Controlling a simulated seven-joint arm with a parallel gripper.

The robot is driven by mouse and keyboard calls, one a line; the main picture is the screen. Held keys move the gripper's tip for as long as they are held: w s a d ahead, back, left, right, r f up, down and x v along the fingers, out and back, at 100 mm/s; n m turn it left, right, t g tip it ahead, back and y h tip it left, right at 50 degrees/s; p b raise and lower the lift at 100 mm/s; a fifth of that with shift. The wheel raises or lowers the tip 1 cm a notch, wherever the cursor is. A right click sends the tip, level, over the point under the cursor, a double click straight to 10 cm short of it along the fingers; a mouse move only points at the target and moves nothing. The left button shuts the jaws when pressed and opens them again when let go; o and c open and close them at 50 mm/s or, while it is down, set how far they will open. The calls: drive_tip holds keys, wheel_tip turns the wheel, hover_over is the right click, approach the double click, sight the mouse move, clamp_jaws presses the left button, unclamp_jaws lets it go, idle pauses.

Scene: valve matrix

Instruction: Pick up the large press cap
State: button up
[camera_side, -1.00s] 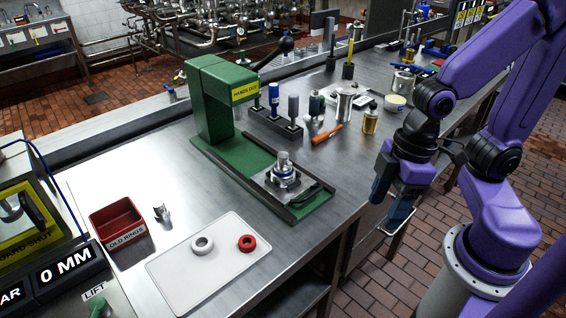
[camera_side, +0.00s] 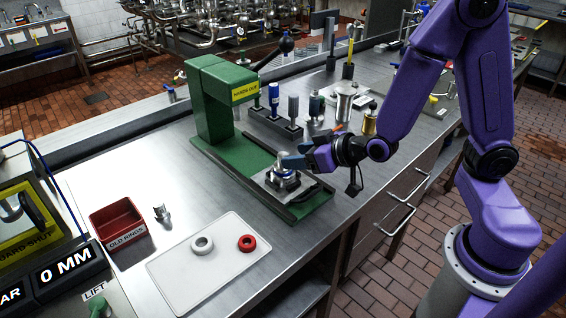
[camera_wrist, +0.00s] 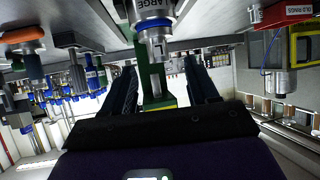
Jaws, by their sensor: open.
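A steel piece with a blue band (camera_side: 285,177) stands upright on the bed of the green press. In the wrist view, it (camera_wrist: 153,12) appears upside down at the top, lettered LARGE, with a narrower steel top (camera_wrist: 156,45) marked L. I take this piece to be or to carry the large press cap; I cannot tell where a cap would part from it. My gripper (camera_side: 293,158) is open beside and slightly above the piece in the side view. In the wrist view, my two dark fingers (camera_wrist: 163,72) are apart with nothing held. In the side view, the gripper partly hides the piece's top.
The green press (camera_side: 208,100) stands behind the bed. A rack of posts with blue and grey tops (camera_side: 274,116) stands beyond it. A white tray (camera_side: 190,278) holds a white ring (camera_side: 202,245) and a red ring (camera_side: 247,243). A red bin (camera_side: 117,220) is at left.

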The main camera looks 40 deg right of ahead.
drive_tip(key=shift+x, duration=3.75)
drive_tip(key=shift+d, duration=0.1)
clamp_jaws()
